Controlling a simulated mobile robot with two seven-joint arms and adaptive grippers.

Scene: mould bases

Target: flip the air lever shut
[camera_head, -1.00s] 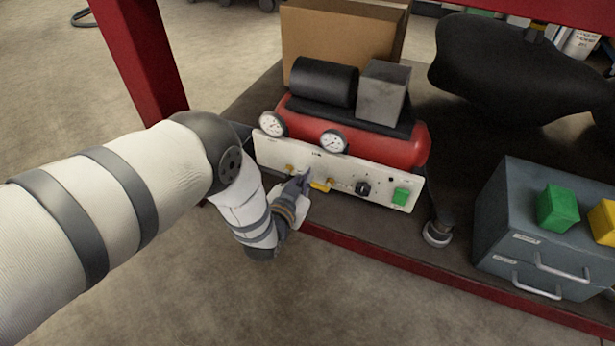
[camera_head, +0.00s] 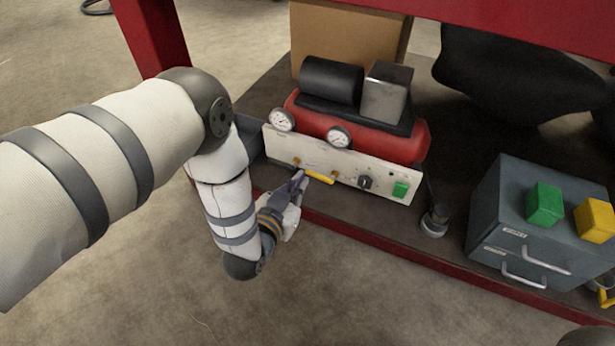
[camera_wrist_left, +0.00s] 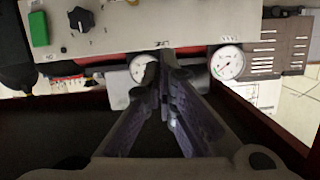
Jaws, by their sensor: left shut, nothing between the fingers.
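The air lever, a yellow bar (camera_head: 321,178), is on the lower front of the white panel (camera_head: 385,172) of the red compressor (camera_head: 400,146). It lies roughly along the panel between two small brass fittings. My left gripper (camera_head: 300,174) is shut and empty, with its fingertips at the lever's left end; I cannot tell whether they touch it. In the left wrist view the shut fingers (camera_wrist_left: 165,78) point at the panel (camera_wrist_left: 115,30), and the lever cannot be made out there. My right gripper is not in view.
The panel carries a black knob (camera_head: 365,182) and a green switch (camera_head: 401,189). Two gauges (camera_head: 282,120) stand above it. A grey drawer cabinet (camera_head: 490,215) with green and yellow blocks is at right. A red shelf edge (camera_head: 400,250) runs below; open floor lies in front.

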